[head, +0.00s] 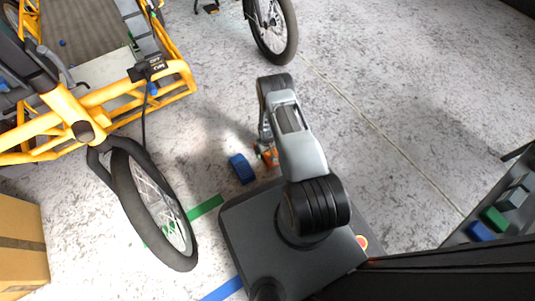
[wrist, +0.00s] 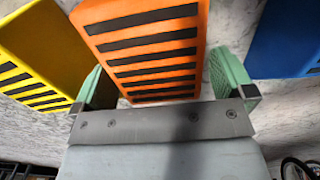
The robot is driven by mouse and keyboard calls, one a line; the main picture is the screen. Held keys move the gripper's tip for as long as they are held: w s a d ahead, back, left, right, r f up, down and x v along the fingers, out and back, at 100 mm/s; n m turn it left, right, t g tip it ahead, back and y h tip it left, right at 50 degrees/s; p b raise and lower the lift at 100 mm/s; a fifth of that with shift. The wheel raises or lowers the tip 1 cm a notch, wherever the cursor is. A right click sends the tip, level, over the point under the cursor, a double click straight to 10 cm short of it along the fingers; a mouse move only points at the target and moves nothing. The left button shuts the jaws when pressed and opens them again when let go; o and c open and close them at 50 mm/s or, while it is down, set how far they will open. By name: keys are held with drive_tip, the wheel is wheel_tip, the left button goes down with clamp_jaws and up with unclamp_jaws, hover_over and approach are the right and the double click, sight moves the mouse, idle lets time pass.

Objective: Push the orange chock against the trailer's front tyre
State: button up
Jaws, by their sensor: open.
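The orange chock (wrist: 150,45) with black stripes fills the middle of the wrist view, between the two green finger pads of my gripper (wrist: 164,84). The pads stand apart, and I cannot tell whether either touches it. In the head view the orange chock (head: 270,158) shows only partly, on the floor below my gripper (head: 264,146); my arm hides the rest. A wheel with a black tyre (head: 143,212) stands to the left, under the front of a yellow-framed cargo bike (head: 85,115), with floor between it and the chock. I cannot tell which frame is the trailer.
A blue chock (head: 242,168) lies just left of the orange one; it also shows in the wrist view (wrist: 285,40). A yellow chock (wrist: 35,55) is on the other side. Green tape (head: 206,207) marks the floor near the tyre. A cardboard box (head: 20,245) stands lower left.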

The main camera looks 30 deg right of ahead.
drive_tip(key=shift+c, duration=0.2)
drive_tip(key=c, duration=1.2)
drive_tip(key=shift+r, duration=0.1)
